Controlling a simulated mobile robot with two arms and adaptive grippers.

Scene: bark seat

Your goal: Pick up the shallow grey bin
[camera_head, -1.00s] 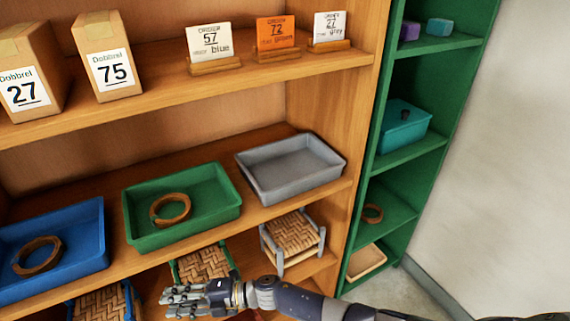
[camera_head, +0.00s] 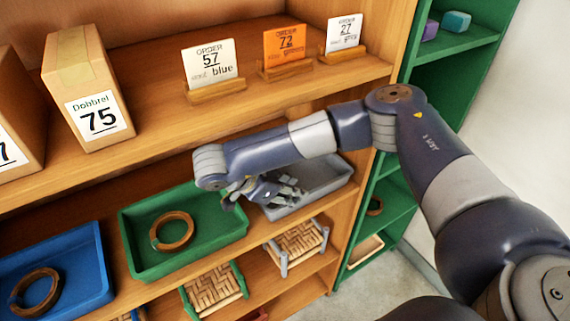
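The shallow grey bin (camera_head: 318,183) sits on the middle shelf, right of the green bin, and it looks empty where I can see into it. My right arm reaches across in front of the shelf and hides the bin's back and left parts. My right gripper (camera_head: 272,190) is at the bin's left end, with its fingers over or against the rim there. I cannot tell whether they touch it or how far apart they are. My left gripper is not in view.
A green bin (camera_head: 207,252) with a wooden ring (camera_head: 172,231) stands close left of the gripper. A blue bin (camera_head: 85,262) is further left. Order cards (camera_head: 287,48) and boxes (camera_head: 90,85) stand on the shelf above. Small woven stools (camera_head: 298,240) are below.

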